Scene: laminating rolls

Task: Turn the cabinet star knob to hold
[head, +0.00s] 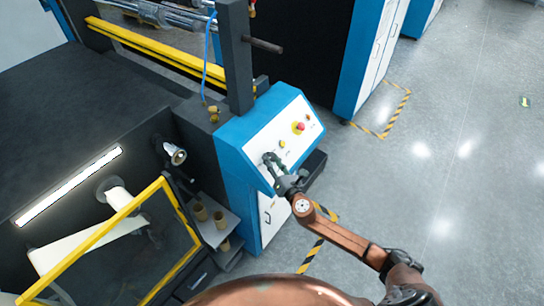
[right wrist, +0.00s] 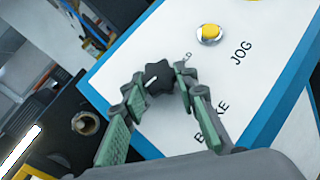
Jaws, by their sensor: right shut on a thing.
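The black star knob (right wrist: 158,74) sits on the white sloped panel of the blue cabinet (head: 245,165). A white pointer mark shows on the knob's face in the right wrist view. My right gripper (head: 271,160) is at the panel's lower left in the head view. Its two green-padded fingers stand on either side of the knob and are shut on it. A label whose end shows lies beside the right fingertip, mostly hidden. The word BRAKE is partly covered by the right finger, and JOG is clear of it. My left gripper is not in view.
A yellow button (right wrist: 209,34) sits near the JOG label. A red button (head: 300,127) is farther up the panel. A yellow-framed guard (head: 180,205) and shelf with brown cores (head: 199,211) stand to the left. Open grey floor (head: 450,210) lies to the right.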

